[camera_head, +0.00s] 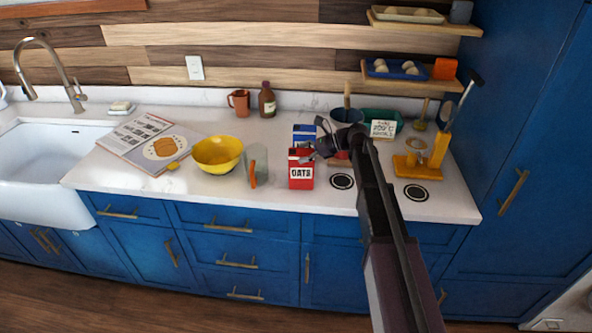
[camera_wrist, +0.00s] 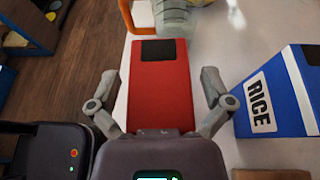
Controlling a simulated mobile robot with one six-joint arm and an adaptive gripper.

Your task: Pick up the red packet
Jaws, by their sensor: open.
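The red packet (camera_head: 301,180), labelled OATS, stands upright near the counter's front edge, right of a glass jug. In the wrist view the red packet (camera_wrist: 160,95) shows from above, with a dark patch on its top. My gripper (camera_head: 315,153) is at the upper right of the packet in the head view. In the wrist view my open gripper (camera_wrist: 160,85) has one finger on each side of the packet. Gaps show between the fingers and the red sides, so nothing is gripped. The packet's lower part is hidden in the wrist view.
A blue RICE packet (camera_head: 304,131) stands close behind; it also shows near the right finger (camera_wrist: 285,95). The glass jug (camera_head: 262,158) with an orange handle and a yellow bowl (camera_head: 217,155) stand left. A dark pot (camera_head: 345,116) and yellow stand (camera_head: 420,168) are right.

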